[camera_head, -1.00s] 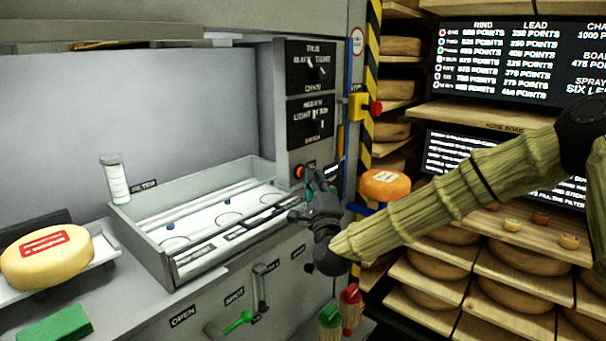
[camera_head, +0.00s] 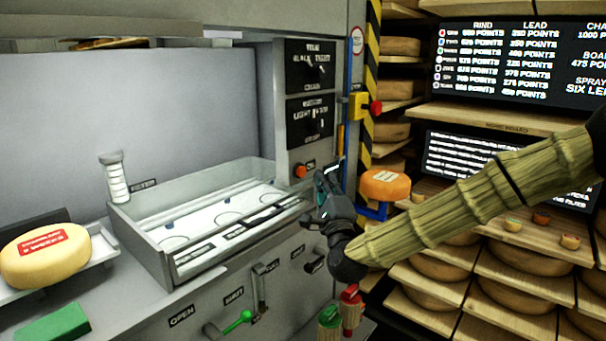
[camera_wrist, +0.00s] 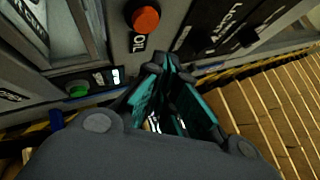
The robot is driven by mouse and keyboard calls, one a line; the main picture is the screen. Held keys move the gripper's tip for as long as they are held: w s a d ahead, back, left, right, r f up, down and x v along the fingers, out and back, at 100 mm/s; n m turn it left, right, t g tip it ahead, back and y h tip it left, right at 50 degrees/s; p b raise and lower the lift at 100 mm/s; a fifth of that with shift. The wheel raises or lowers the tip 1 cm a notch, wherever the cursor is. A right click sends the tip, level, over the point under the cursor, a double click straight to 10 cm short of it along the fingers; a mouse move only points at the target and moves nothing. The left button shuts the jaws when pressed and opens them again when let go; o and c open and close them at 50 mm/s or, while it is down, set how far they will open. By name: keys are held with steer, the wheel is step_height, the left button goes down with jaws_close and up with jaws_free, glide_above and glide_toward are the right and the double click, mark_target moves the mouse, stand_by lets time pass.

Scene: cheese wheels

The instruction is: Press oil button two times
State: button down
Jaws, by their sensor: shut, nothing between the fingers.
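The oil button is a round orange-red button (camera_head: 300,171) on the grey panel below the two black dial plates. In the wrist view the same oil button (camera_wrist: 145,18) sits near the top, with the label OIL under it. My gripper (camera_head: 322,180) is just right of and slightly below the button in the head view, apart from it. In the wrist view my gripper's fingertips (camera_wrist: 165,62) are drawn together, empty, below and right of the button. The button is uncovered in both views.
A shallow tray (camera_head: 140,222) with raised walls lies left of the gripper. A yellow box with a red knob (camera_head: 375,108) and an orange cheese wheel (camera_head: 386,185) are to the right. A green button (camera_wrist: 78,90) is at left in the wrist view. Levers (camera_head: 240,318) stick out below.

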steer(key=shift+s+d, duration=0.85)
steer(key=shift+d, duration=0.25)
